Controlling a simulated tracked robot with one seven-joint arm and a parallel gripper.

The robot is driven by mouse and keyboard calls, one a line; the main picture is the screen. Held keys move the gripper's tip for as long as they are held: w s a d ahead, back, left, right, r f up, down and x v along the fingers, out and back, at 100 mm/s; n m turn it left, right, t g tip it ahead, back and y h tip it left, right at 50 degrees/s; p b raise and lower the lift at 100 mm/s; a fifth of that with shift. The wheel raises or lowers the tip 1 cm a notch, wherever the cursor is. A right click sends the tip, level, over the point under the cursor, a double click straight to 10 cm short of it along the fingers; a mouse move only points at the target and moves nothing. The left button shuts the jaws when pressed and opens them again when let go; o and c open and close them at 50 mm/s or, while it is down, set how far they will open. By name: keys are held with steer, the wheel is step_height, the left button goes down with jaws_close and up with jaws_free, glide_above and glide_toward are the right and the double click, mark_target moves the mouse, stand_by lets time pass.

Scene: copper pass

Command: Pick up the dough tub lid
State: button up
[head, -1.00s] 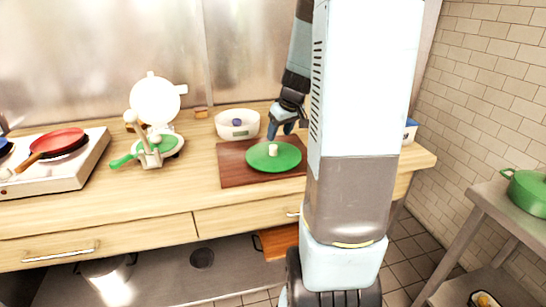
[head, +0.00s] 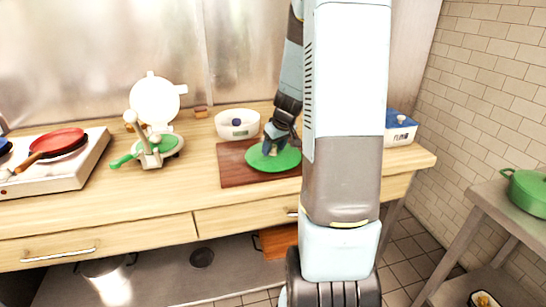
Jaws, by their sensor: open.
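The green round lid (head: 272,160) lies flat on the brown board (head: 232,176) on the wooden counter. Its pale knob, at the middle of the lid, is now mostly hidden by my gripper (head: 270,150). My gripper points down over the lid, with its dark blue fingers around or just beside the knob; I cannot tell whether they touch it. The gripper is open.
A white box with a blue top (head: 400,128) stands at the right end of the counter.

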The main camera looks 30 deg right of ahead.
steer(key=shift+c, duration=0.4)
jaws_close()
steer(key=shift+r, duration=0.1)
